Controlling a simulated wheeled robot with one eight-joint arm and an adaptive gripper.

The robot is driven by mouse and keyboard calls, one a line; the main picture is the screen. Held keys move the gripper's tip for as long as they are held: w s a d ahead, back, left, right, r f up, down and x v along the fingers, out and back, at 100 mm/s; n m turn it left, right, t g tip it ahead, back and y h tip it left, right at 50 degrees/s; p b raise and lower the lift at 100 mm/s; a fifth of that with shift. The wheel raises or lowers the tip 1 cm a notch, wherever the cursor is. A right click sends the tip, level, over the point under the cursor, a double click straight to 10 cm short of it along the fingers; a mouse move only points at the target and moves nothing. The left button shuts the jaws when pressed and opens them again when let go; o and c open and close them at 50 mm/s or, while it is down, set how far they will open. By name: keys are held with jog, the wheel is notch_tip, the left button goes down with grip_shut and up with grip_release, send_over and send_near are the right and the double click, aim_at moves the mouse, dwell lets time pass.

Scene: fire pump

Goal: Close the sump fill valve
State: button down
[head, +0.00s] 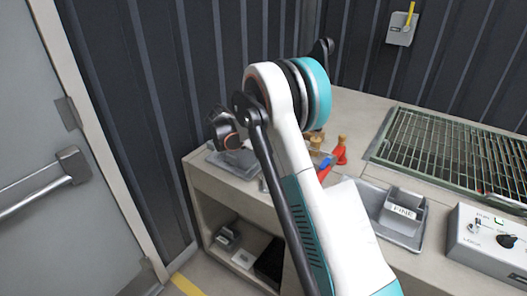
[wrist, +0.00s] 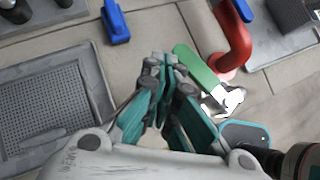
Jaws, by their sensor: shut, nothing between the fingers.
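A red curved pipe (wrist: 234,38) stands at the upper right of the wrist view. A green lever-like bar (wrist: 196,68) slants beside its foot, and a blue piece (wrist: 243,10) shows near its top. No label names the sump fill valve. My gripper (wrist: 163,62), with teal fingers, is shut and empty. Its tips appear just left of the green bar; I cannot tell whether they touch. In the head view, red pipework (head: 340,154) with a blue part (head: 325,163) shows on the bench right of my arm. My gripper is not clearly seen there.
The bench carries a green-framed grating (head: 455,150), a grey tray marked FINE (head: 403,210) and a control box (head: 490,240). The wrist view shows a perforated grey tray (wrist: 50,110) and a separate blue piece (wrist: 115,22). A door (head: 40,130) stands at left.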

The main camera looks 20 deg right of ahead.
jog(key=shift+s+d, duration=0.25)
jog(key=shift+d, duration=1)
jog(key=w+a+r+p, duration=0.2)
jog(key=w+a+r, duration=0.5)
jog(key=w, duration=0.1)
jog(key=shift+w+p, duration=0.3)
dwell(0.5)
